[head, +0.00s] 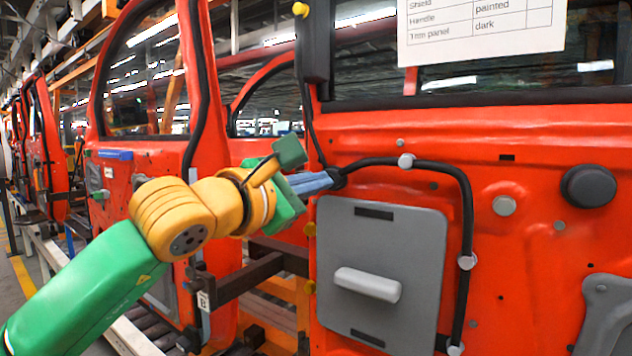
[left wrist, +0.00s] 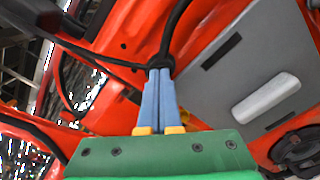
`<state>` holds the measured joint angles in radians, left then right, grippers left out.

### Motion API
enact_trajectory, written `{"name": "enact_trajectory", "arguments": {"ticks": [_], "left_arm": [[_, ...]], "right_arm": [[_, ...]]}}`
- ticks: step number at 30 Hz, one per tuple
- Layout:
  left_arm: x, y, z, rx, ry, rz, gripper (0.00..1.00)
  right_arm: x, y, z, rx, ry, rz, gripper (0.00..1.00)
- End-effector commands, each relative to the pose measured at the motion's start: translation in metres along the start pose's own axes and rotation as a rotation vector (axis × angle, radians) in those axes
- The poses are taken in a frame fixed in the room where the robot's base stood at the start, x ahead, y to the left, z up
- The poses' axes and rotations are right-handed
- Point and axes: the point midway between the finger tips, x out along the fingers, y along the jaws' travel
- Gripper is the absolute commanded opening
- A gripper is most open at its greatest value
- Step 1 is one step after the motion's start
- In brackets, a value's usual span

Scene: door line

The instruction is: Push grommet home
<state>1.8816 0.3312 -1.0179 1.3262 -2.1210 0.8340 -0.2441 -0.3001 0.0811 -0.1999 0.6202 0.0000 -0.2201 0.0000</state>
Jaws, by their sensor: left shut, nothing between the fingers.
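The black grommet (head: 339,178) sits on the black cable at the left edge of the red door (head: 540,150), just above the grey panel. It also shows in the left wrist view (left wrist: 161,61) at the end of my fingers. My left gripper (head: 327,182) comes in from the left with its blue fingers closed together and nothing between them. In the left wrist view the fingertips (left wrist: 159,74) are at the grommet and appear to touch it. Whether the grommet is fully seated in its hole I cannot tell. My right gripper is not in view.
A grey panel (head: 420,270) with a pale handle (head: 367,284) is on the door below the grommet. The black cable (head: 467,200) runs right and down, held by white clips. A paper sheet (head: 480,30) hangs above. Another red door (head: 130,185) stands behind my left arm.

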Motion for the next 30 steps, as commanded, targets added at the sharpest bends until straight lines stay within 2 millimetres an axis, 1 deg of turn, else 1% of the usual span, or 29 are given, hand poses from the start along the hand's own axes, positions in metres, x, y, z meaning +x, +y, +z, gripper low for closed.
{"name": "enact_trajectory", "arguments": {"ticks": [19,26,28,30], "left_arm": [[0.012,0.001,0.001,0.0,-0.002,0.0,0.0],[0.012,0.0,0.001,0.0,-0.002,0.0,0.0],[0.01,-0.001,-0.001,0.0,-0.002,0.001,0.0],[0.003,-0.003,-0.004,0.0,-0.003,0.004,0.0]], "right_arm": [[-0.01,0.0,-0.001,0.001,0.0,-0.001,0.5],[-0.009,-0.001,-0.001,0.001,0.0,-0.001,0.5],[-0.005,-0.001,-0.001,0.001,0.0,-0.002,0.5],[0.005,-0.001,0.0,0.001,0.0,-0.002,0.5]]}}
